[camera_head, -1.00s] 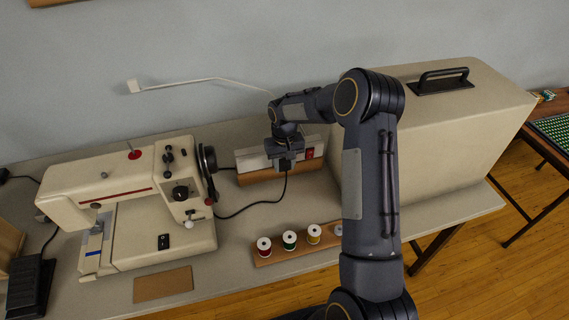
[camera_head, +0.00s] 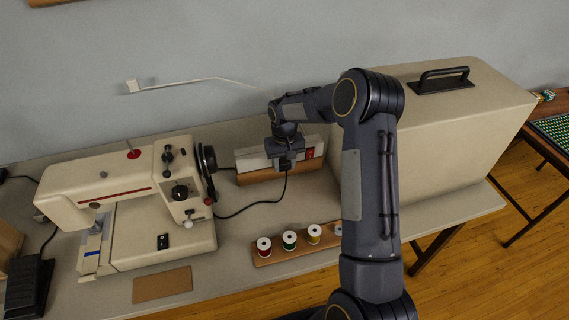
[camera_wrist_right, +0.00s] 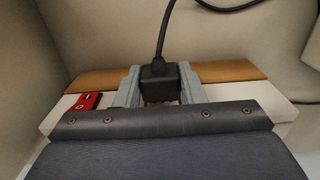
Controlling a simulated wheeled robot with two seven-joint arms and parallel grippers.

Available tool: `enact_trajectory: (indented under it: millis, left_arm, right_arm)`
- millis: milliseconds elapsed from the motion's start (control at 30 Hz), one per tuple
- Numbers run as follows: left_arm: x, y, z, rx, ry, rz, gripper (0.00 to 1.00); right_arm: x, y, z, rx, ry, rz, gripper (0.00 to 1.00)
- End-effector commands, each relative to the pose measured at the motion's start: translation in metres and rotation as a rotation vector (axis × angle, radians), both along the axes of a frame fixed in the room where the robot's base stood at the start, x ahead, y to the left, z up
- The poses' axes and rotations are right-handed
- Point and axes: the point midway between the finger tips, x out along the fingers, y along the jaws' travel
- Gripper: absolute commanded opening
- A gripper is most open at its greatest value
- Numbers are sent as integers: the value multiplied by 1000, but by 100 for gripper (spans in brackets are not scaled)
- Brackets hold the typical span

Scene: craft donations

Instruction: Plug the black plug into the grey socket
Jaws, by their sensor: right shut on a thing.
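My right gripper (camera_head: 285,163) is at the front of the white power strip at the back of the table. In the right wrist view its two grey fingers are shut on the black plug (camera_wrist_right: 160,82), one on each side. The plug's black cord (camera_head: 283,187) hangs from it and runs left to the sewing machine. The grey socket cannot be made out; my gripper covers the middle of the strip. Whether the plug's prongs are in a socket cannot be told. My left gripper is not in view.
The white power strip (camera_head: 252,161) has a red switch (camera_head: 309,153) and a wooden base (camera_head: 258,177). A cream sewing machine (camera_head: 125,205) stands left, a large cream case (camera_head: 450,125) right. A rack of thread spools (camera_head: 276,255) lies in front. Bare tabletop lies between.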

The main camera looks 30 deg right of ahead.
Motion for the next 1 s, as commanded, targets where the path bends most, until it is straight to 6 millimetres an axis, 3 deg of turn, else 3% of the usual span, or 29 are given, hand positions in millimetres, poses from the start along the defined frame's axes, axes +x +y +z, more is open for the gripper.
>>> enact_trajectory:
  millis: [767, 800, 933, 1000]
  left_arm:
    - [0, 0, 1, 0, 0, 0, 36]
    - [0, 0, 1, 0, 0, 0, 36]
    - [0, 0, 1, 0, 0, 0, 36]
    - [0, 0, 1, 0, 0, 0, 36]
  right_arm:
    - [12, -3, 0, 0, 0, 1, 18]
    - [12, -3, 0, 0, 0, 1, 41]
    - [12, -3, 0, 0, 0, 1, 58]
    - [12, -3, 0, 0, 0, 1, 61]
